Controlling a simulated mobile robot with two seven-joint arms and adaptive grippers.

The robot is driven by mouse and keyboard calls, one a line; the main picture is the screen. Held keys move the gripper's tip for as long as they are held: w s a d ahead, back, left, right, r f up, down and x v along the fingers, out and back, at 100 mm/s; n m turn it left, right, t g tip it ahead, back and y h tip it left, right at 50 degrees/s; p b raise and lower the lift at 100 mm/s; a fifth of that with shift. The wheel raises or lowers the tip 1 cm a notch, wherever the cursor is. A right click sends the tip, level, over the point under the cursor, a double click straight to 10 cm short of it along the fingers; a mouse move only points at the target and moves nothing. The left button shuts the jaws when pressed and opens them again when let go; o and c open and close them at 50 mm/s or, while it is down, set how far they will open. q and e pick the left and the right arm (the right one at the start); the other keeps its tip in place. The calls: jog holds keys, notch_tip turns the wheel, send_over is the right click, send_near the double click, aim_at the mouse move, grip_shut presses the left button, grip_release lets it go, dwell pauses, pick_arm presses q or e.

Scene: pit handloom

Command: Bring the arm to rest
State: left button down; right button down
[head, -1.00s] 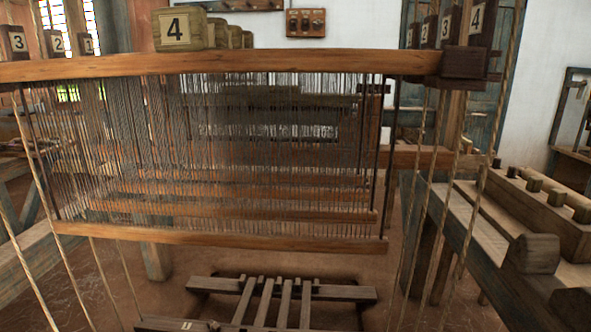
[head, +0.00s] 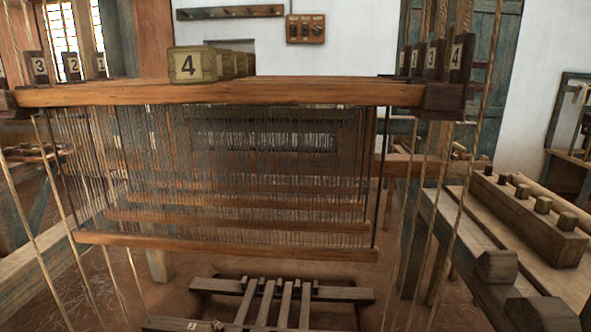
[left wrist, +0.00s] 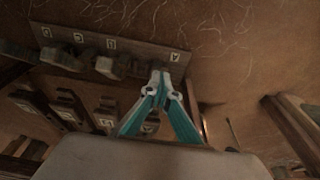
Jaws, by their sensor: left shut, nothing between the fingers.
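My left gripper (left wrist: 160,82) shows in the left wrist view as two teal fingers with their tips together. It is shut and empty. Behind it is a dark board (left wrist: 100,48) with light letter labels and several blocks or pegs along it; I cannot tell whether the fingers touch anything there. Neither of my grippers shows in the head view. The loom's front shaft bar (head: 250,94) spans the head view, with a block marked 4 (head: 187,65) on top. Its dense heddles (head: 230,170) hang down to a lower bar (head: 220,247).
Treadles (head: 272,303) lie low under the shafts. Ropes (head: 478,140) run down at both sides. A wooden beam with pegs (head: 535,215) stands at the right. A switch box (head: 305,28) and peg rail (head: 230,12) are on the back wall.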

pick_arm(q)
jog(key=shift+r, duration=0.3)
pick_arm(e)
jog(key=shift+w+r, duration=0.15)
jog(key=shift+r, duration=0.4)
pick_arm(q)
jog(key=shift+s, duration=0.1)
